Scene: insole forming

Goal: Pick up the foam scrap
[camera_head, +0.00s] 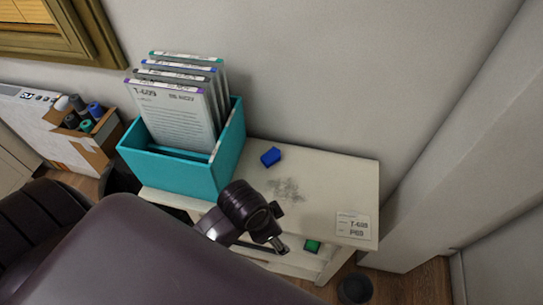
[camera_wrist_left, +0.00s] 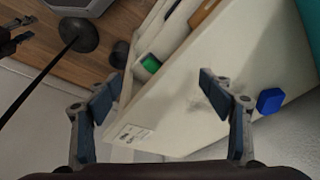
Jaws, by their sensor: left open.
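A small blue block-like piece, which looks like the foam scrap (camera_head: 271,156), lies on the cream table top (camera_head: 335,180) just right of the teal bin. It also shows in the left wrist view (camera_wrist_left: 270,100), outside the right-hand finger and not between the fingers. My left gripper (camera_head: 278,238) is over the table's front edge, nearer to me than the scrap and apart from it. In the left wrist view its fingers (camera_wrist_left: 160,80) are spread, with nothing held between them.
The teal bin (camera_head: 165,168) holds several upright document sleeves (camera_head: 178,112) left of the scrap. A grey smudge of specks (camera_head: 287,190) marks the table top. A label (camera_head: 353,225) is at the right corner. A green item (camera_head: 312,246) is below the top. Walls stand behind and right.

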